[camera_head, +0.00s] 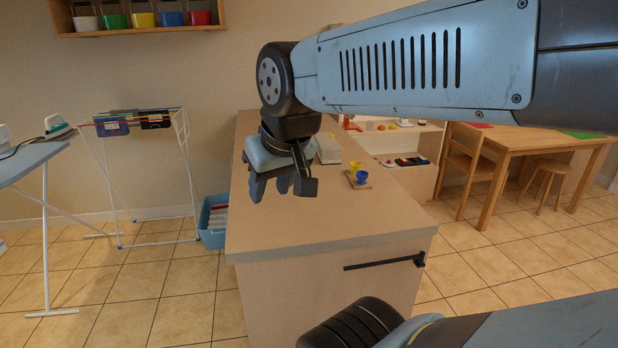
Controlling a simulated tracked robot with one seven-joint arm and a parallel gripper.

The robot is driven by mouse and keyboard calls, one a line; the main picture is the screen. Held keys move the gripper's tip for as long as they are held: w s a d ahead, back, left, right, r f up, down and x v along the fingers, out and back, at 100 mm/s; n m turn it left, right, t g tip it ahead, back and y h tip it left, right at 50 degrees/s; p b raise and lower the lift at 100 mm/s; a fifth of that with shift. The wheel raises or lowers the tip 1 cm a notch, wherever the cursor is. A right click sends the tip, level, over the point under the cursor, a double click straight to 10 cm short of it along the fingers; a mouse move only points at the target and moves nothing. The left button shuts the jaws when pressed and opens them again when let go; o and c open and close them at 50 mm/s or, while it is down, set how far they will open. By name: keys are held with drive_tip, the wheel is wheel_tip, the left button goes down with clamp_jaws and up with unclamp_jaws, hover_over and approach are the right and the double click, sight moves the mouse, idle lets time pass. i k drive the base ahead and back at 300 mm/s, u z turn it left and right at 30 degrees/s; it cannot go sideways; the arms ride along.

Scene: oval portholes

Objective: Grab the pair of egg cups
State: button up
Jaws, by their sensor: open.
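A pair of egg cups stands on a small wooden board (366,186) on the wooden counter (310,232). One egg cup is blue (362,177) and the other, just behind it, is yellow (355,168). My gripper (283,194) points down over the counter, to the left of the egg cups and apart from them. It is open, with nothing seen between its fingers. My arm comes in from the right and passes above the cups.
A white box (329,149) sits on the counter behind the egg cups. A black bar handle (385,262) sticks out from the counter's front. A drying rack (150,170) and a blue basket (211,238) stand to the left. A table (540,138) stands at right. The counter's near part is clear.

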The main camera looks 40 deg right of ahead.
sight(358, 176)
drive_tip(key=u, duration=0.15)
drive_tip(key=i, duration=0.15)
drive_tip(key=u, duration=1.75)
drive_tip(key=k, duration=2.1)
drive_tip(key=z, duration=1.5)
drive_tip(key=i, duration=0.45)
drive_tip(key=z, duration=0.5)
